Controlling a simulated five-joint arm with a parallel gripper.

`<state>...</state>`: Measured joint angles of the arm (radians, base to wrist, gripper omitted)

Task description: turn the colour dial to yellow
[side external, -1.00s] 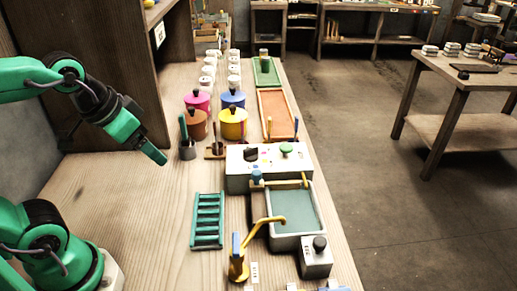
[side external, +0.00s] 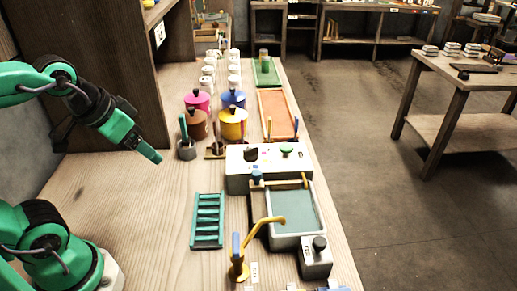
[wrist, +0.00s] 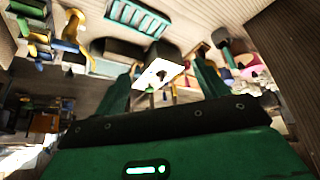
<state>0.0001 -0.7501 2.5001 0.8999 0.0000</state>
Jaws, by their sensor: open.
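A pale control box (side external: 268,181) stands at the middle of the bench in the side view. On its top are a black knob (side external: 251,154) and a green knob (side external: 286,149), with small coloured marks between them. The black knob seems to be the colour dial; I cannot read which colour it points to. In the wrist view a white panel with a dark knob (wrist: 162,74) shows between my fingers, some way off. My gripper (side external: 152,157) hangs above the bench, left of the box and apart from it. In the wrist view my gripper (wrist: 163,88) is open and empty.
Pink (side external: 197,99), blue (side external: 233,98), brown (side external: 194,124) and yellow (side external: 232,123) lidded pots stand behind the box. A green rack (side external: 207,220), a yellow tap (side external: 238,268) and a grey basin (side external: 293,211) are in front. The bench's left part is clear.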

